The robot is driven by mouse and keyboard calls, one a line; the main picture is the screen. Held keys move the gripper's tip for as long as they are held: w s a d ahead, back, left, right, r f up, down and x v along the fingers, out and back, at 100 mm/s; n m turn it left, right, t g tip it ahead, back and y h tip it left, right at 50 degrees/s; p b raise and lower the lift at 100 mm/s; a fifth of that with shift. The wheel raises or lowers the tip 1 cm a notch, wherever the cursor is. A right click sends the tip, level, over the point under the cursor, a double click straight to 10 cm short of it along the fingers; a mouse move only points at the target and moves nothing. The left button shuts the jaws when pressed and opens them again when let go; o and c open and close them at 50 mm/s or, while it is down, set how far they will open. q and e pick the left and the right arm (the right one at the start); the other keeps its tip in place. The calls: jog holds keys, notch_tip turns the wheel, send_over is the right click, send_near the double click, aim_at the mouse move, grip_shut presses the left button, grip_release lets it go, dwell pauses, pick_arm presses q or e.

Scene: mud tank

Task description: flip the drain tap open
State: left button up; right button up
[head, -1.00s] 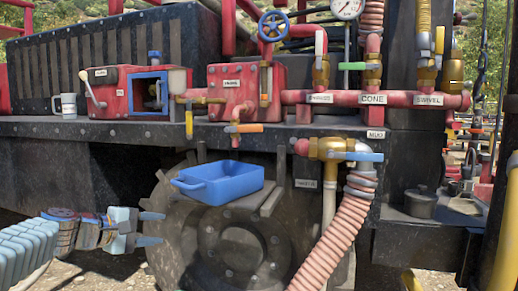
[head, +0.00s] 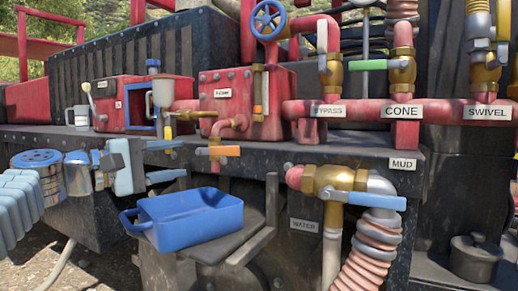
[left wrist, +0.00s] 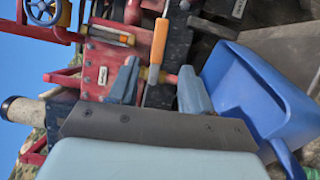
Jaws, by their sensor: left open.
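The drain tap is a small valve with an orange lever (head: 225,151) under the red mud tank (head: 222,97); its lever points sideways to the right in the head view. In the left wrist view the orange lever (left wrist: 160,40) stands ahead of and between the finger lines. My left gripper (head: 183,160) is open and empty, just left of the tap, fingers pointing right. Its blue fingertips also show in the left wrist view (left wrist: 159,72). My right gripper is not in view.
A blue pan (head: 150,238) sits below the tap, under the gripper; it also shows in the left wrist view (left wrist: 225,75). A brass valve with a blue lever (head: 375,201) is to the right.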

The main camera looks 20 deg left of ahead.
aim_at(223, 152)
pick_arm(q)
jog(key=p+x, duration=0.3)
jog(key=x, duration=1.1)
jog(key=shift+w+d, duration=0.1)
jog(key=shift+w, duration=0.1)
grip_shut()
